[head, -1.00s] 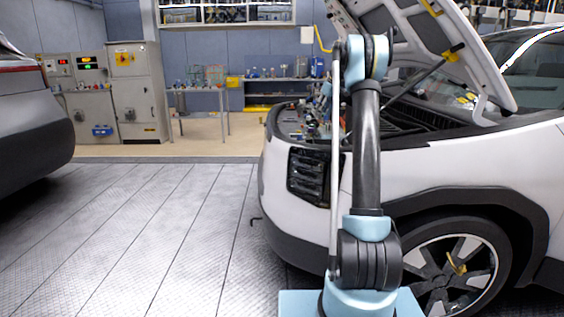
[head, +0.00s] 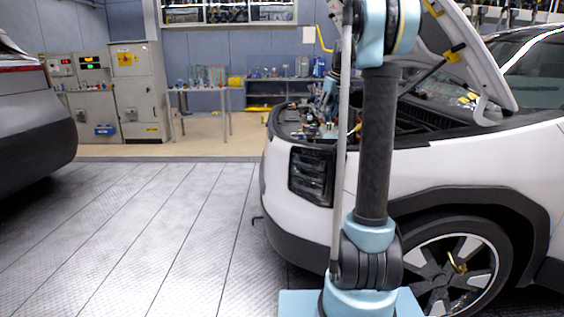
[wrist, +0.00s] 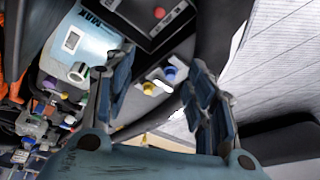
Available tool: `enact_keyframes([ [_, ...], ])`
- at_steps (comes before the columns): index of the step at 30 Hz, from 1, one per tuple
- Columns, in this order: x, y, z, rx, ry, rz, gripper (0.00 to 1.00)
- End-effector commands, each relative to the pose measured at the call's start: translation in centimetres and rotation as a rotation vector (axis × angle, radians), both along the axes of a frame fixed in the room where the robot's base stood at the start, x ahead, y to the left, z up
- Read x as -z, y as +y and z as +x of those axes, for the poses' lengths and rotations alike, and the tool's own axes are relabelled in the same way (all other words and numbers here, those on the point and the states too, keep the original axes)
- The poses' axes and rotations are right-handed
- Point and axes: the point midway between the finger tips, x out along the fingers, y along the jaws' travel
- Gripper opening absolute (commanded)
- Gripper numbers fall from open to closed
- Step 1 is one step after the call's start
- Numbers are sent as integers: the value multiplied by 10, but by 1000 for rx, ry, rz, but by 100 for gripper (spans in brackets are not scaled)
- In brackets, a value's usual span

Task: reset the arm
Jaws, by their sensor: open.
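My gripper (wrist: 160,82) is open and empty in the wrist view, its two dark fingers spread apart over the engine bay. Beyond the fingers are a yellow cap (wrist: 149,88) and a blue cap (wrist: 169,72); neither is gripped. A pale blue tank (wrist: 92,42) marked MAX, with a round filler neck (wrist: 78,72), lies to the left of the fingers. In the head view my arm stands in front of the white car (head: 450,160), and its far end (head: 328,90) reaches over the open engine bay (head: 310,125). The gripper's fingers are too small and hidden to make out there.
The raised hood (head: 470,60) is close to my arm on the right. A dark box with a red button (wrist: 158,13) lies past the fingertips. Grey cabinets (head: 140,90) and a workbench (head: 215,90) stand at the back. The floor (head: 150,230) on the left is clear.

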Motion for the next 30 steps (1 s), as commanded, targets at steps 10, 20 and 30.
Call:
enact_keyframes([
  [10, 13, 11, -115, 97, 35, -12, 50],
  [20, 47, 16, -221, 192, 62, -24, 50],
  [30, 102, 17, -325, 293, 85, -38, 50],
])
